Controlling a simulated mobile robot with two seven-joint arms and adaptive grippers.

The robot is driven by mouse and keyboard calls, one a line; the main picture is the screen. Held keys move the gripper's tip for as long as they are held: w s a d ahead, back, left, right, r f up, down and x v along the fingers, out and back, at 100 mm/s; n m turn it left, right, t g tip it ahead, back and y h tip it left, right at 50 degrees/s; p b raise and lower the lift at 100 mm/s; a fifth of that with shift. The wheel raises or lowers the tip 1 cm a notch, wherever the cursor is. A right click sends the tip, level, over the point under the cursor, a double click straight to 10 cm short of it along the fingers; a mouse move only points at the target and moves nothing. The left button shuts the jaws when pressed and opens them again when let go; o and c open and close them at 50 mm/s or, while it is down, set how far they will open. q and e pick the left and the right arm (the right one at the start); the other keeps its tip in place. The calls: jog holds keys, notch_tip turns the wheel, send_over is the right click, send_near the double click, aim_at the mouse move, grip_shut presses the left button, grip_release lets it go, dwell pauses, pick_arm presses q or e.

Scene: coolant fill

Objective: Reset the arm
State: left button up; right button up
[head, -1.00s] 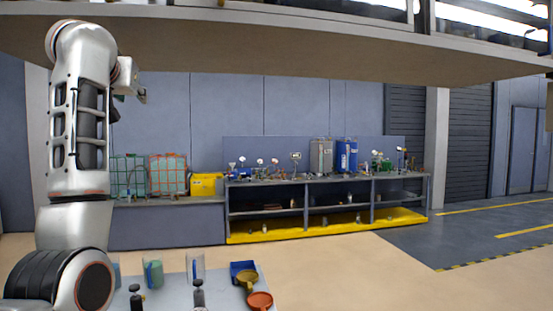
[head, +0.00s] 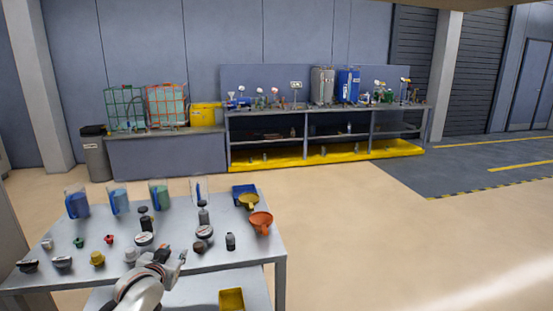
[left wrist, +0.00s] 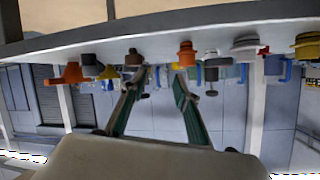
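My left gripper (head: 174,255) is at the front of the grey table (head: 262,247), over or near its front edge. In the left wrist view its two green-lined fingers (left wrist: 160,76) are spread apart, with nothing held between them. That view is upside down, with the table top and its items ahead of the fingers. Part of my left arm is low in the head view; the rest is out of frame. My right arm and gripper do not show.
The table holds clear jugs (head: 118,201), an orange funnel (head: 261,221), a blue bin (head: 243,192), and several bottles and caps. A yellow tray (head: 231,299) sits on the lower shelf. A workbench (head: 370,112) stands behind; floor on the right is clear.

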pick_arm(q)
jog(key=s+d+f+m+g+h, duration=0.1)
jog(key=s+d+f, duration=0.3)
jog(key=s+f, duration=0.8)
jog(key=s+d+f+m+g+h, duration=0.1)
jog(key=s+d+f+h, duration=0.15)
jog(key=s+f, duration=0.9)
jog(key=s+d+f, duration=0.1)
jog(key=s+d, duration=0.3)
jog(key=s, duration=1)
jog(key=shift+s+g+h, duration=0.3)
jog(key=shift+g+h, duration=0.05)
jog(key=shift+g, duration=0.05)
jog(key=shift+f, duration=0.15)
